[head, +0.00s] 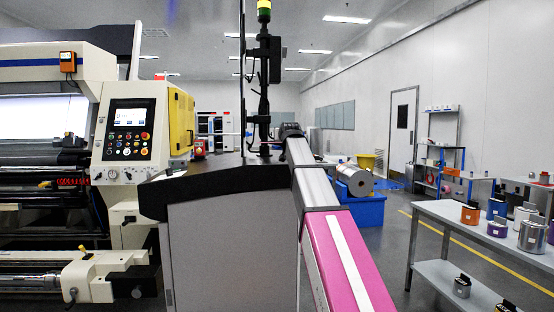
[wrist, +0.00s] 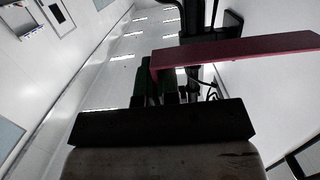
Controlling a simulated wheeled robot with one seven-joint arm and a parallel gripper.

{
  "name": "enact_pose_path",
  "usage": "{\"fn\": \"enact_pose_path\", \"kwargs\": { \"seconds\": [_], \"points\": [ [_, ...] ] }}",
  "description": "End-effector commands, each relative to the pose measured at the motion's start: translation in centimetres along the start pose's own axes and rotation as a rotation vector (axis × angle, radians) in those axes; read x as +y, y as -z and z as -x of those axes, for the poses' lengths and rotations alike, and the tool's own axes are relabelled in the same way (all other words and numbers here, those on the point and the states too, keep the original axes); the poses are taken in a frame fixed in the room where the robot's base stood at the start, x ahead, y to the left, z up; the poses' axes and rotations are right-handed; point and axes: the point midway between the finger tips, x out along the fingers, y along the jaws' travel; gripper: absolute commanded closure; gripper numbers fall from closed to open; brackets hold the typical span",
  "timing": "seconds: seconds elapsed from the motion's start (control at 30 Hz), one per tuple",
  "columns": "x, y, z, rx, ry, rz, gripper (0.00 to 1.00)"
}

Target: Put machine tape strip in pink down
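A dark pink strip (wrist: 235,48), the machine tape strip, runs across the wrist view at my gripper's fingers (wrist: 170,84) and out past the right edge. Its left end bends down beside the fingers. The fingers look close together on the strip, with the ceiling behind them, but the exact contact is dark and partly hidden. In the head view my arm reaches forward over a dark-topped grey cabinet (head: 215,178). There I cannot make out the strip clearly. The pink and white part low in that view looks like my own arm.
A large machine with a control panel (head: 129,125) stands on the left. A grey bench (head: 435,212) on the right holds several tins and orange and purple containers. A blue stand (head: 365,211) with a metal roll is behind my arm. Open floor lies between cabinet and bench.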

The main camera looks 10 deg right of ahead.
Motion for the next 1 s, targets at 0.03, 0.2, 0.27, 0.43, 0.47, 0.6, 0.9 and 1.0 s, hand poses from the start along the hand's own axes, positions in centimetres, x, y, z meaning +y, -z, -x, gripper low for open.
{"fn": "enact_pose_path", "kwargs": {
  "seconds": [0.03,0.2,0.27,0.43,0.47,0.6,0.9,1.0],
  "points": [
    [0.0,-1.1,0.1,-0.001,0.000,0.000,1.00],
    [0.0,-3.9,-0.4,0.000,0.000,0.000,1.00],
    [0.0,-4.5,-0.6,0.001,0.000,0.000,1.00],
    [0.0,-5.9,-0.8,-0.001,0.000,0.000,1.00],
    [0.0,-6.3,-0.8,0.000,0.000,0.000,1.00],
    [0.0,-8.1,-1.1,-0.001,0.000,0.000,1.00],
    [0.0,-8.4,-1.2,0.001,0.000,0.000,1.00],
    [0.0,-8.6,-1.3,0.001,0.000,0.000,1.00]
  ]
}}
